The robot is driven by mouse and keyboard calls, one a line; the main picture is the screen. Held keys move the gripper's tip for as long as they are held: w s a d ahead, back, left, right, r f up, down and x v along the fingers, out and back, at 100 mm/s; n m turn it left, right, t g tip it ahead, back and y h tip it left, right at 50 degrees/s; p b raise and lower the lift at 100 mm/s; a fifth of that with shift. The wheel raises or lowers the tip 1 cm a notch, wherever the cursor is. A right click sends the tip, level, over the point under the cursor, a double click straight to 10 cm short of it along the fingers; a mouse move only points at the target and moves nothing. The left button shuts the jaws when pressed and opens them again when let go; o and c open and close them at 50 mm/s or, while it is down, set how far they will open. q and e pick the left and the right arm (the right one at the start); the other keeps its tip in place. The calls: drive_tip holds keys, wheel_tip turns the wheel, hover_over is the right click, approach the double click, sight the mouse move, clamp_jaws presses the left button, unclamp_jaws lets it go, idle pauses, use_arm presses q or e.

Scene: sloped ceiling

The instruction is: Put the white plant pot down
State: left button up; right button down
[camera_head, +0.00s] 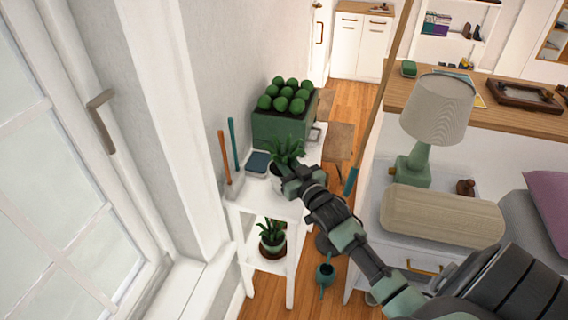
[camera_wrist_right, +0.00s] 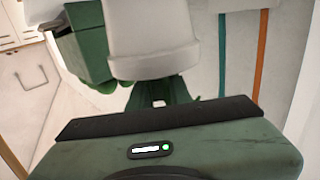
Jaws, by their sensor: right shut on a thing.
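The white plant pot (camera_head: 277,179) with a spiky green plant (camera_head: 285,151) is upright over the white side table (camera_head: 262,205). My right gripper (camera_head: 297,181) is shut on the pot from the right and hides part of it. The pot also shows large and close, upside down, in the right wrist view (camera_wrist_right: 155,45). I cannot tell whether its base touches the tabletop. My left gripper is not in view.
A green planter (camera_head: 280,125) stands behind the pot. A small caddy with orange and teal-handled tools (camera_head: 235,183) and a blue-grey box (camera_head: 257,163) stand left. Another potted plant (camera_head: 272,238) sits on the lower shelf. The tabletop's front left is clear.

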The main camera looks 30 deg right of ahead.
drive_tip(key=shift+f, duration=0.4)
drive_tip(key=c, duration=1.6)
unclamp_jaws()
drive_tip(key=shift+f, duration=0.25)
drive_tip(key=shift+c, duration=0.2)
drive_tip(key=o, duration=0.3)
drive_tip(key=shift+o, duration=0.2)
drive_tip(key=shift+r, duration=0.1)
drive_tip(key=shift+r, duration=0.1)
drive_tip(key=s+a, duration=0.1)
drive_tip(key=s, duration=1.1)
